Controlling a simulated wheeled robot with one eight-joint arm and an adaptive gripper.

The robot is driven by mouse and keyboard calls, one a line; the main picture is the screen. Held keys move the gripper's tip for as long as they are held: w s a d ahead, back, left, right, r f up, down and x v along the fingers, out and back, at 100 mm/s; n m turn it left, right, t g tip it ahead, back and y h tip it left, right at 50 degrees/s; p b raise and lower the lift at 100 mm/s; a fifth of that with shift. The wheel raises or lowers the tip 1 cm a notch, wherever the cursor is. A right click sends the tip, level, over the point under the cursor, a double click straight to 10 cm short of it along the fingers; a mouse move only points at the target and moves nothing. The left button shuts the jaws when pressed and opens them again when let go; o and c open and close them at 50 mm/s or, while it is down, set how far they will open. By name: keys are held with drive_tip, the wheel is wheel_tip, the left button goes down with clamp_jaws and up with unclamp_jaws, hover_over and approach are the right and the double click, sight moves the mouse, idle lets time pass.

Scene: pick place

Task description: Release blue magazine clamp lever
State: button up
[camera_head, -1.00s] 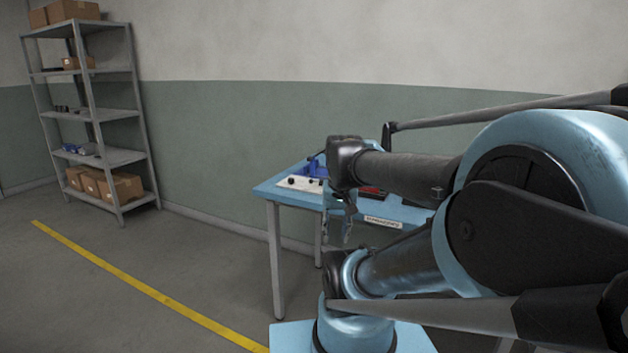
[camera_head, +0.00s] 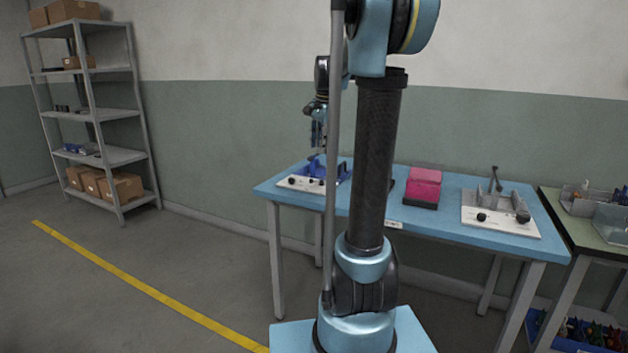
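A blue magazine (camera_head: 341,173) sits on a white base plate (camera_head: 291,183) with black knobs, at the left end of the blue table. A thin dark blue part stands up at its left and may be the clamp lever (camera_head: 315,168); it is too small to be sure. My gripper (camera_head: 318,150) points down just above this part, at the left end of the table. Whether it touches the part cannot be told. Its fingers are small and seen edge-on, so their opening does not show. My arm hides the table behind the magazine's right side.
On the blue table (camera_head: 455,187) stand a pink block on a dark base (camera_head: 424,186) and a second white fixture (camera_head: 500,215) with an upright grey lever. A green-topped bench (camera_head: 560,205) with grey bins is at right. A metal shelf (camera_head: 120,156) stands far left.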

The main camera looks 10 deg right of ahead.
drive_tip(key=w+m, duration=0.2)
drive_tip(key=w, duration=0.4)
drive_tip(key=w+f, duration=0.1)
drive_tip(key=f, duration=1)
drive_tip(key=w+f, duration=0.1)
drive_tip(key=f, duration=0.4)
drive_tip(key=shift+w+a+f, duration=0.2)
drive_tip(key=shift+w+f, duration=0.05)
drive_tip(key=shift+w, duration=0.1)
drive_tip(key=shift+c, duration=0.4)
clamp_jaws()
